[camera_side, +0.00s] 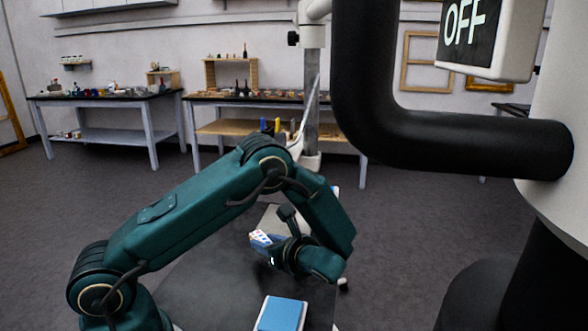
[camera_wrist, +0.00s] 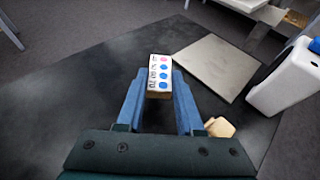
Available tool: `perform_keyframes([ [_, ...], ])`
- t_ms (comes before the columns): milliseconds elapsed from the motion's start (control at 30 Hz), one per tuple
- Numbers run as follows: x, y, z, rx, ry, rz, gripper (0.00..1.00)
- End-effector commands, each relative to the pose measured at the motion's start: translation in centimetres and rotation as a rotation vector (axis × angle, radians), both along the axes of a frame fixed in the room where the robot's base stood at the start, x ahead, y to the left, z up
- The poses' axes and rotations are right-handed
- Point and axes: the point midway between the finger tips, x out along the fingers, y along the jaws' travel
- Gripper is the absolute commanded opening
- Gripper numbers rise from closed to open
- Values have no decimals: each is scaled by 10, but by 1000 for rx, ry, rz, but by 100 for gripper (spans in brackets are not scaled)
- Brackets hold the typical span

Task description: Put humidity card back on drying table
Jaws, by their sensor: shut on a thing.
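The humidity card (camera_wrist: 159,74) is a small white block-like card with printed numbers, several blue dots and a pink dot. My gripper (camera_wrist: 158,98) has its two blue fingers shut on it, one on each side. In the side view the card (camera_side: 261,238) shows at the tip of my gripper (camera_side: 268,246), above the dark table (camera_side: 195,285). The wrist view shows the dark table top (camera_wrist: 75,90) beneath the card. Whether the card touches the surface I cannot tell. Which surface is the drying table I cannot tell for sure.
A flat grey-beige panel (camera_wrist: 215,66) lies right of the card. A blue block (camera_side: 282,314) lies near the table's front. A large black pipe (camera_side: 400,130) hangs at right.

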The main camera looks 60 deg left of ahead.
Motion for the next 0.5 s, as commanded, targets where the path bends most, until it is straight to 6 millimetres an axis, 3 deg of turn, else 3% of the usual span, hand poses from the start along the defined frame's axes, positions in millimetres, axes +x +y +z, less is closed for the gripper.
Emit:
perform_keyframes([
  [300,0,0,-36,-1,2,-2,0],
  [500,0,0,-38,-1,-1,-2,0],
])
